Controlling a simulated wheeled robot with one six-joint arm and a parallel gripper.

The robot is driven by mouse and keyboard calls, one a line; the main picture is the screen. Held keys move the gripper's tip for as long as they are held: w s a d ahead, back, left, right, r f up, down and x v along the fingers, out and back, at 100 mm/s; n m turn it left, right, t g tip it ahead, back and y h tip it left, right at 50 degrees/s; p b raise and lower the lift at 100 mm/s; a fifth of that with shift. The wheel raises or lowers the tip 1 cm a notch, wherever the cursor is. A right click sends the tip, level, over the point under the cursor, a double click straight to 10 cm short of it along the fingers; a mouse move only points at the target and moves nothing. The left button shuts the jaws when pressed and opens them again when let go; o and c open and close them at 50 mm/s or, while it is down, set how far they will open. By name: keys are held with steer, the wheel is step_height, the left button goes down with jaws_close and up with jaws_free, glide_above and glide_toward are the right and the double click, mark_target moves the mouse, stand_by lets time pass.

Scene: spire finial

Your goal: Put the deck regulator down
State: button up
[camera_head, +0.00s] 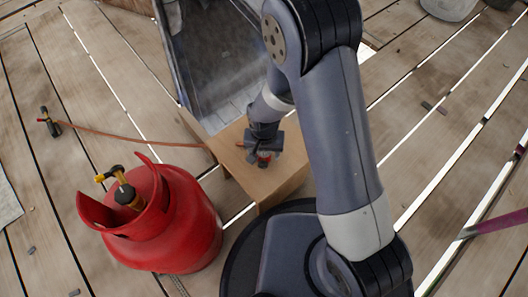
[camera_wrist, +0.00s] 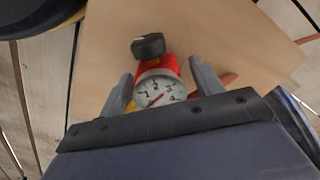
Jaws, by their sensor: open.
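The deck regulator (camera_wrist: 158,89) has a round white dial gauge with a red needle, a red body and a black knob. It rests on the top of a light wooden box (camera_head: 285,183), as far as the views show. My gripper (camera_head: 264,160) is at the box top, over the regulator, which is mostly hidden in the head view. In the wrist view my gripper's two fingers (camera_wrist: 165,86) stand on either side of the gauge, open, with the regulator between them. Whether either finger touches it I cannot tell.
A red gas cylinder (camera_head: 185,225) with a yellow and black valve stands left of the box. An orange hose (camera_head: 135,136) runs across the slatted deck to a small torch-like fitting (camera_head: 48,122). A dark-framed panel (camera_head: 205,60) stands behind the box. Open gaps run between the deck boards.

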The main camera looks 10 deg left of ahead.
step_height(320, 180, up, 11)
steer(key=p, duration=0.4)
step_height(320, 180, down, 13)
steer(key=b, duration=0.5)
steer(key=shift+r, duration=0.2)
step_height(320, 180, up, 7)
steer(key=p, duration=0.3)
steer(key=shift+f, duration=0.1)
